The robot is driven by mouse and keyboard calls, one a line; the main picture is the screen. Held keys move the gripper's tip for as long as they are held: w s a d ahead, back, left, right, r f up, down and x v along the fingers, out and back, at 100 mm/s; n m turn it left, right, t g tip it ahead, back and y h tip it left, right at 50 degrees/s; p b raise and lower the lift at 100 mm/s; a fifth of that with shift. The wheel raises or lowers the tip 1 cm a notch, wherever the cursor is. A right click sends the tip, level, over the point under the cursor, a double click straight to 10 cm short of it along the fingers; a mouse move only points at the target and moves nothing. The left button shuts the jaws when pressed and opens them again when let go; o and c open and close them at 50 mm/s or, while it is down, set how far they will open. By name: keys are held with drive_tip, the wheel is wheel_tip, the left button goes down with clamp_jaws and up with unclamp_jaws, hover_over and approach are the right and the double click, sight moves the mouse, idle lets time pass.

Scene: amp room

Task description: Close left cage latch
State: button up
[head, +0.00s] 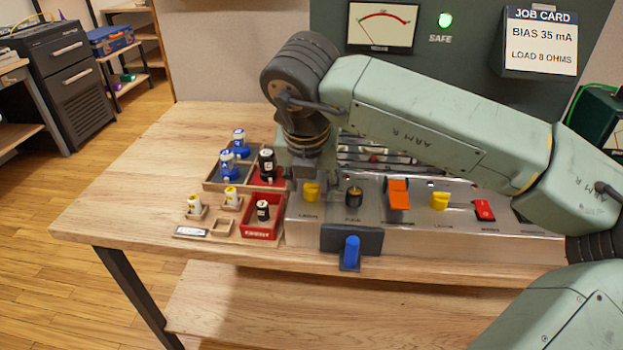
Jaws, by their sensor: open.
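The left yellow latch (311,193) sits on the front of the silver amp chassis (330,212), at its left end. A second yellow latch (439,201) is farther right on the same chassis. My gripper (304,182) points down at the left end of the chassis, right by the left latch. It is open, with nothing seen in it. Its fingertips partly overlap the latch area in the picture, so I cannot tell whether they touch the latch. My arm hides much of the cage (375,157) behind.
Between the latches are a black knob (354,196) and an orange switch (398,194); a red switch (484,210) is at right. A blue lever (350,252) juts out in front. Left are a red tray (262,231) and a wooden tray (214,184) with tubes. The table's left side is clear.

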drive_tip(key=shift+c, duration=0.6)
clamp_jaws()
